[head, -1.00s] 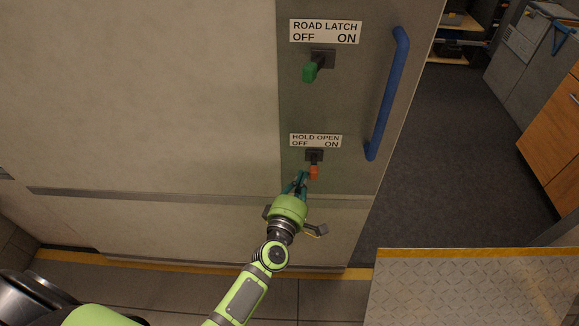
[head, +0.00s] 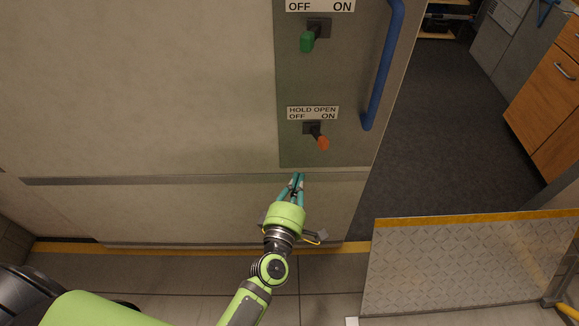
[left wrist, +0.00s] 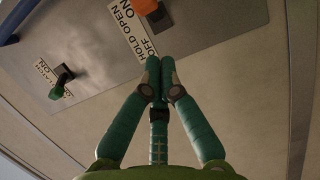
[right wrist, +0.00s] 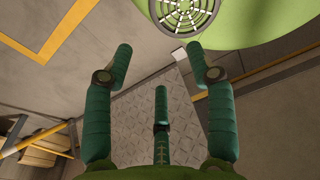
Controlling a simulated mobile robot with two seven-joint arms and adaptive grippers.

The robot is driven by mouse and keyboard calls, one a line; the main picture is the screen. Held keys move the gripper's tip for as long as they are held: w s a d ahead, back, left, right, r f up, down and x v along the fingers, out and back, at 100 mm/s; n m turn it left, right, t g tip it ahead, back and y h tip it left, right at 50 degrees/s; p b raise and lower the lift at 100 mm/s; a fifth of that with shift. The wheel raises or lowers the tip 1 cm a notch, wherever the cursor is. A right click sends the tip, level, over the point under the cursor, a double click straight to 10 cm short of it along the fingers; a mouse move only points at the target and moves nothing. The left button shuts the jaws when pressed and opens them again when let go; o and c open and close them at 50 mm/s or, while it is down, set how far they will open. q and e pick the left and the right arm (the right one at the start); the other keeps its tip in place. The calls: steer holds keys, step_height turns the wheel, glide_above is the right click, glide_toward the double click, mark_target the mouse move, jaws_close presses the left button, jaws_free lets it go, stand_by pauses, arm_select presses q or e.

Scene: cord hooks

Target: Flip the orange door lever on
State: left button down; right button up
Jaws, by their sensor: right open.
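The orange lever (head: 323,142) sits on a dark mount (head: 312,128) under the HOLD OPEN label (head: 313,113). Its handle tilts down and to the right, toward the ON side. In the left wrist view the orange handle (left wrist: 145,6) is cut by the top edge. My left gripper (head: 297,176) is below and left of the lever, apart from it. Its fingertips (left wrist: 160,66) are together with nothing held between them. My right gripper (right wrist: 159,58) shows only in its own wrist view, with its fingers wide apart and empty.
A green lever (head: 307,42) is above on the same metal panel. A blue handle bar (head: 383,65) runs along the door's right edge. Right of the door is an open doorway with dark floor (head: 440,130). A ramp plate (head: 465,265) lies at lower right.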

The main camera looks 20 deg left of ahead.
arm_select(q)
steer(key=s+f+m+g+h, duration=0.1)
steer(key=s+f+m+g, duration=0.45)
steer(key=f, duration=0.95)
steer(key=s+f+m+g+h, duration=0.25)
steer(key=s+f+m, duration=0.45)
steer(key=s+f, duration=0.6)
arm_select(e)
steer(key=shift+w+d+f, duration=0.2)
steer(key=shift+w+d, duration=0.35)
steer(key=shift+w, duration=0.25)
steer(key=c, duration=0.3)
arm_select(q)
steer(key=s+a+f+m+g+y, duration=0.1)
steer(key=s+a+f+m+g, duration=0.1)
steer(key=s, duration=0.5)
steer(key=s+a+f+m+g+y, duration=0.1)
steer(key=s+a+f+m+g, duration=0.2)
steer(key=s+a+f, duration=0.3)
steer(key=s+a+f+m+g+y, duration=0.2)
steer(key=s+a+f+m+g, duration=0.1)
steer(key=s+f, duration=0.4)
steer(key=shift+s+a+f+g, duration=0.4)
steer(key=shift+s+a+g, duration=0.1)
steer(key=shift+s+a, duration=0.4)
arm_select(e)
steer(key=shift+c, duration=0.2)
